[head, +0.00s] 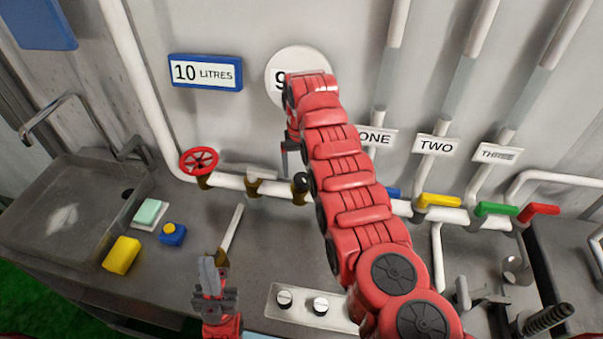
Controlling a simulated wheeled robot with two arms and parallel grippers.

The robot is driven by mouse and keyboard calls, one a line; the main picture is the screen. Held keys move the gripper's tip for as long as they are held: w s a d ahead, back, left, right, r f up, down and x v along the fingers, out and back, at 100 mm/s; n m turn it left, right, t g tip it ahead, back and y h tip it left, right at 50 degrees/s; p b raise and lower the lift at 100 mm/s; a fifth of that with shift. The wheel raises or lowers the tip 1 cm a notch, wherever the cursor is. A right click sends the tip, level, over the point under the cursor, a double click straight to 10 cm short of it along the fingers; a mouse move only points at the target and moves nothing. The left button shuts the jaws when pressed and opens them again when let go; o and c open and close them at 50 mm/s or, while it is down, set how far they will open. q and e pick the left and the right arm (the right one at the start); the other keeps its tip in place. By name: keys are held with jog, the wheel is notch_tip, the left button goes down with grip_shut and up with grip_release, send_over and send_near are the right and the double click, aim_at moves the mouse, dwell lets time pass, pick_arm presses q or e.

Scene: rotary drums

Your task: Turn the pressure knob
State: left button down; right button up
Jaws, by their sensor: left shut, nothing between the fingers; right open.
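Two round knobs sit on a white plate (272,311) at the front of the counter: a left knob (285,299) and a right knob (320,305). No label that I can read tells which one is the pressure knob. My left gripper (213,262) is shut and empty, pointing up, left of the plate and apart from it. My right arm crosses the middle of the view. Its gripper (294,158) is open and points down above the white pipe, near a black knob (301,182). My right arm partly hides the plate's right end.
A red valve wheel (199,161) and yellow (440,200), green (497,209) and red (540,211) handles sit along the pipe. A sink (60,205), yellow sponge (121,255) and blue block (172,235) are at left. A round dial is partly hidden behind my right arm.

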aim_at(302, 177)
notch_tip(302, 177, down, 2)
jog(key=shift+f+p, duration=0.3)
jog(key=shift+f, duration=0.1)
jog(key=c, duration=1.4)
jog(key=shift+w+f+n+b, duration=0.2)
jog(key=shift+n+b, duration=0.1)
jog(key=shift+b, duration=0.35)
jog(key=shift+s+n+b, duration=0.1)
jog(key=shift+n+b, duration=0.2)
jog(key=shift+b, duration=0.05)
jog(key=shift+r, duration=0.25)
